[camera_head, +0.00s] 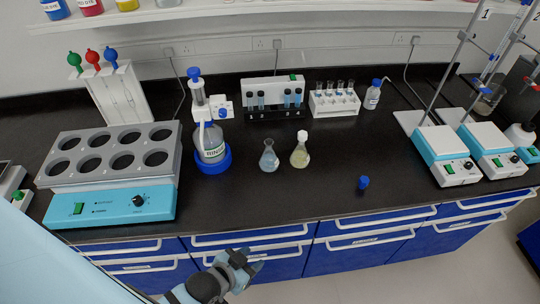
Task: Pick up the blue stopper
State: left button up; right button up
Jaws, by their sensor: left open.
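The blue stopper (363,183) is a small blue piece on the black bench top, right of centre and near the front edge. It stands alone, with nothing touching it. My left gripper (252,265) is open and empty at the bottom of the head view, in front of the drawers. It is to the left of the stopper and lower in the picture, well apart from it. My right gripper is out of view.
Two flasks (269,157) (300,152) stand behind and left of the stopper. Hotplates (443,149) stand at the right. Bench top (325,190) around the stopper is clear.

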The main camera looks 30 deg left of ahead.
aim_at(363, 181)
jog(key=i+l, duration=0.45)
jog(key=l, duration=0.25)
jog(key=i+l, duration=0.25)
jog(key=l, duration=0.15)
jog(key=i+l+u, duration=0.1)
jog(key=u, duration=0.3)
jog(key=l+u, duration=0.2)
jog(key=u, duration=0.15)
jog(key=i+l+u, duration=0.1)
jog(key=u, duration=0.3)
jog(key=l, duration=0.05)
